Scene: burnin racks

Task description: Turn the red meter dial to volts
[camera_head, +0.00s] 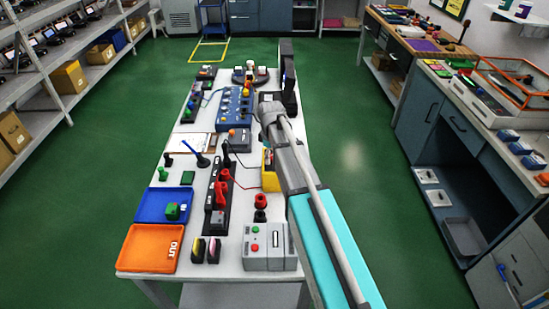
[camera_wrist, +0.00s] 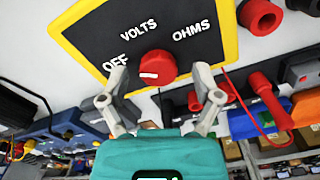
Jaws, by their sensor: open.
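The meter shows in the wrist view with a black face (camera_wrist: 100,32) and a yellow rim. Its red dial (camera_wrist: 160,63) sits below the printed words OFF, VOLTS and OHMS. The white mark on the dial is on its left part, on the OFF side. My gripper (camera_wrist: 161,72) is open, one finger on each side of the dial, with gaps between the fingers and the dial. I cannot tell how far the fingertips are from the face. In the head view the yellow meter (camera_head: 270,181) is partly hidden by my arm.
In the head view, the white bench (camera_head: 210,274) also holds a grey box (camera_head: 262,257) with buttons, an orange OUT tray (camera_head: 150,250), a blue tray (camera_head: 150,205) and a blue panel (camera_head: 233,105). A red lead (camera_wrist: 235,95) and red plug (camera_wrist: 270,100) lie near the meter.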

